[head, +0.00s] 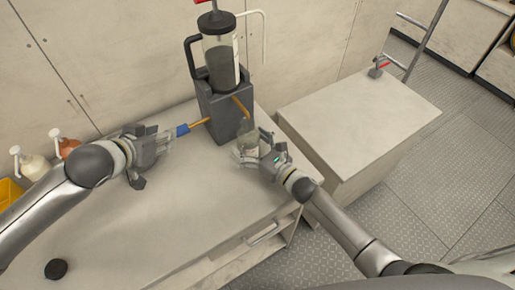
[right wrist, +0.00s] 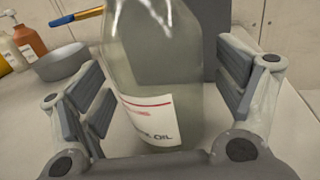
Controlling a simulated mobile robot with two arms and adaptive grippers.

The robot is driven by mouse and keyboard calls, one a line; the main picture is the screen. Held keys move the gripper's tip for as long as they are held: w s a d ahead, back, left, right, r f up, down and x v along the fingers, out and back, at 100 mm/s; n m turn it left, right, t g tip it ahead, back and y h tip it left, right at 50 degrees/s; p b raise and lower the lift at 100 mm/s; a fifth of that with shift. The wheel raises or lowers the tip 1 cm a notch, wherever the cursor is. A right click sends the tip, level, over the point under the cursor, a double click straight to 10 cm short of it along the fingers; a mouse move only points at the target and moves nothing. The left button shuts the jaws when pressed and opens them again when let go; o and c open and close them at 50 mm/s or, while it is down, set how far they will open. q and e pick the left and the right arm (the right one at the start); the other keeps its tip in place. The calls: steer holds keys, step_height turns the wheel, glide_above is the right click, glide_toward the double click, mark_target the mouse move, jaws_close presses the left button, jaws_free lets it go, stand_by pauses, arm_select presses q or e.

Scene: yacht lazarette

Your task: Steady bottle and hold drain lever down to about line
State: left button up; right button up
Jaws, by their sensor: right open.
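The clear oil bottle (head: 250,140) stands upright on the bench below the orange spout (head: 241,106) of a dark dispenser (head: 222,112). In the right wrist view the bottle (right wrist: 152,75) has a white label with a red line and "OIL". My right gripper (right wrist: 165,95) is open, with a finger on each side of the bottle and gaps showing. The drain lever (head: 184,129), an orange rod with a blue grip, sticks out left from the dispenser. My left gripper (head: 155,150) is open just left of the blue grip, apparently apart from it.
Pump bottles, one white (head: 33,165) and one brown (head: 64,145), stand at the bench's left beside a yellow bin (head: 9,190). A black disc (head: 56,268) lies at the front left. The middle of the bench is clear. A lower pale box (head: 360,115) stands to the right.

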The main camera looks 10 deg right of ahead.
steer(key=shift+w, duration=0.15)
steer(key=shift+c, duration=0.4)
steer(key=c, duration=1.3)
arm_select(q)
steer(key=shift+c, duration=0.3)
